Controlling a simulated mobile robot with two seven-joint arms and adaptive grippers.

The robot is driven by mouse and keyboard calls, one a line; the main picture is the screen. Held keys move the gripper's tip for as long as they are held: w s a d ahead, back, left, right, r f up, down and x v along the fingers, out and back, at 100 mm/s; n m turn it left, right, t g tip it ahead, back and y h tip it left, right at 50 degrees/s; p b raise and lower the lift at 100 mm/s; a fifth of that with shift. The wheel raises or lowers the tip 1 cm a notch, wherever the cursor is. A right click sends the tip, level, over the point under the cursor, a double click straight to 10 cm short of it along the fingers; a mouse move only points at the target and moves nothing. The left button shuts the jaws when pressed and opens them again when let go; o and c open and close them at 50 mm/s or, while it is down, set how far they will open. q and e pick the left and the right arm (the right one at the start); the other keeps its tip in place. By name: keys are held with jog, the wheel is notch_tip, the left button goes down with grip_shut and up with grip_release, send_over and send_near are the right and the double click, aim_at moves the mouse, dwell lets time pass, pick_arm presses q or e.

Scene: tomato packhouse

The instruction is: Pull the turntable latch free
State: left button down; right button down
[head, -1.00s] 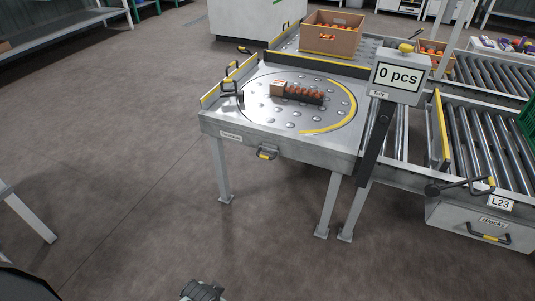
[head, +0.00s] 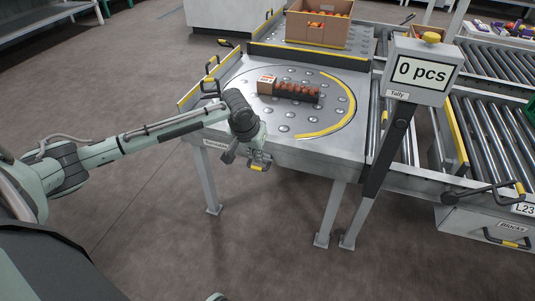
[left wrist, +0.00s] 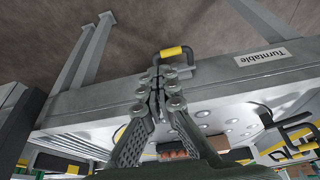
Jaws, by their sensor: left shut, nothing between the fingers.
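The turntable latch is a black handle with a yellow grip (head: 258,168) on the front edge of the turntable table (head: 310,153). In the left wrist view the latch (left wrist: 173,52) stands out from the edge beside the "Turntable" label (left wrist: 262,57). My left gripper (head: 250,154) is at the front edge, right by the latch, and partly hides it in the head view. In the left wrist view its fingers (left wrist: 157,78) are shut and empty, with the tips close to the handle's left end. I cannot tell whether they touch it. My right gripper is not in view.
A dark tray of tomatoes (head: 298,92) with a small box (head: 266,84) lies on the round turntable plate. A tally display (head: 421,72) reading "0 pcs" stands at the right front corner. Roller conveyors (head: 495,135) run to the right. The floor in front is clear.

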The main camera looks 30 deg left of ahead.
pick_arm(q)
jog(key=shift+w+a+r+n, duration=0.15)
jog(key=shift+w+a+r, duration=0.2)
jog(key=shift+a+r, duration=0.15)
jog(key=shift+w+a+r+n, duration=0.15)
jog(key=shift+w+a+r, duration=0.2)
jog(key=shift+r, duration=0.25)
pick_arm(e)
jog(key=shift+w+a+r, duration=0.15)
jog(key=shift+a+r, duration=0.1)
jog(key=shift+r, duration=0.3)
